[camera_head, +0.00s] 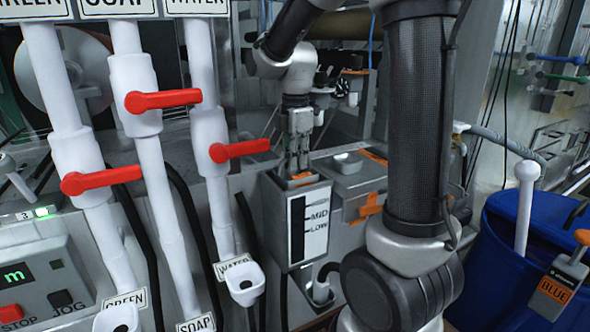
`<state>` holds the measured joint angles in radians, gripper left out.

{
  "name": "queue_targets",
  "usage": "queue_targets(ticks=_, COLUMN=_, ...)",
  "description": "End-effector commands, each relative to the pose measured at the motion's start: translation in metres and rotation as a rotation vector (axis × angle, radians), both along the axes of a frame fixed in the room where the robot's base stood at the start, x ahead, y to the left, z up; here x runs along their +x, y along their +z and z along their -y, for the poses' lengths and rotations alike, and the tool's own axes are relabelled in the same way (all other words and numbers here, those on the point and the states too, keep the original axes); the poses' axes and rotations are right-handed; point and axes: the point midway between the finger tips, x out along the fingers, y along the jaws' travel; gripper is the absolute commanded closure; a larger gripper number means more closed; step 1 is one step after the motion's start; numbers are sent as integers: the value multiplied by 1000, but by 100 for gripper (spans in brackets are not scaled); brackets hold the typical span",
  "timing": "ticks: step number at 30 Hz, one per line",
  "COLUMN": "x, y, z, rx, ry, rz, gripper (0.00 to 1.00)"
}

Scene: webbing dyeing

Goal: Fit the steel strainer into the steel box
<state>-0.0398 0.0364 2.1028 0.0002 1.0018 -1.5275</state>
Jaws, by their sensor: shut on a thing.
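The steel box (273,218) stands upright near the middle of the head view, with a white MID and LOW level plate on its front. My gripper (298,170) points straight down over the box's top. Its fingers are close together and shut on what looks like the steel strainer (302,177).
White pipes with red valve handles (163,100) stand to the left, with a WATER spout (243,283) near the box. A steel housing (352,178) adjoins the box at right. A blue barrel (515,245) stands at far right. My arm covers the area between.

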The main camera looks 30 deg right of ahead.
Motion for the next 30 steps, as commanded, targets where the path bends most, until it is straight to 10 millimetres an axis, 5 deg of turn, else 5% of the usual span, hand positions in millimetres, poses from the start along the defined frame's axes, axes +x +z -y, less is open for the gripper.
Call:
queue_targets(ticks=5, x=0, y=-23, z=0, rx=0, ry=0, rz=-1, gripper=100)
queue_targets(ticks=16, x=0, y=-27, z=0, rx=0, ry=0, rz=0, gripper=100)
queue_targets(ticks=20, x=0, y=-26, z=0, rx=0, ry=0, rz=0, gripper=69)
queue_targets(ticks=30, x=0, y=-24, z=0, rx=0, ry=0, rz=1, gripper=69)
